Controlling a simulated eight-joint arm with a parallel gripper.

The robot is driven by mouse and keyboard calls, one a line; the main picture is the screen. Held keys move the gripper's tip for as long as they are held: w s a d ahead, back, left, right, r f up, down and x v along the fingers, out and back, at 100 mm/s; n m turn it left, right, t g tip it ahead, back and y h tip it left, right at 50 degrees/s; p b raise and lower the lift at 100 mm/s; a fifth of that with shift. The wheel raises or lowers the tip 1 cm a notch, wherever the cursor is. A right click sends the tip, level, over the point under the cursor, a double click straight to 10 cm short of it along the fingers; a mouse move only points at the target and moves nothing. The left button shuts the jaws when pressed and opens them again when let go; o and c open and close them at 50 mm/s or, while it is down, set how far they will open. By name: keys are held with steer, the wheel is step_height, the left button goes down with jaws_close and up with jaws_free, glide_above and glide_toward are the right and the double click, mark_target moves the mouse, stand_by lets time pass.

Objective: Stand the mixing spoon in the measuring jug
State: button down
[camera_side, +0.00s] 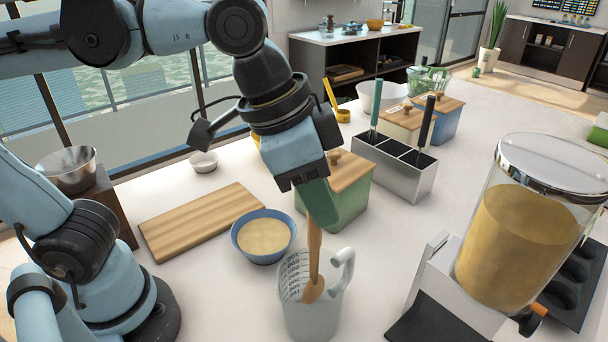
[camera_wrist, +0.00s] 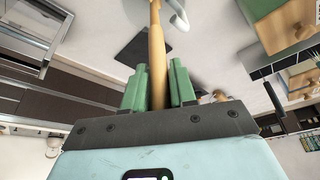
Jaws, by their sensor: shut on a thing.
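The mixing spoon (camera_side: 314,262) is wooden and hangs nearly upright, head down, from my gripper (camera_side: 318,208). My gripper is shut on its handle; the wrist view shows the handle (camera_wrist: 156,50) between the green fingers (camera_wrist: 158,88). The measuring jug (camera_side: 312,322) is pale grey with dark markings and a handle at its right, and stands upright on the counter. The spoon's head appears inside the jug's mouth, below the rim. I cannot tell whether it touches the jug's wall or bottom.
A blue bowl (camera_side: 262,257) and a wooden board (camera_side: 200,225) lie left of the jug. A green box with a wooden lid (camera_side: 349,172) stands behind. A metal utensil holder (camera_side: 392,180) is behind right. A large lidded container (camera_side: 525,230) on a stand fills the right.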

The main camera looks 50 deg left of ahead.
steer(key=c, duration=0.8)
jaws_free()
steer(key=shift+r, duration=0.15)
steer(key=v, duration=1.2)
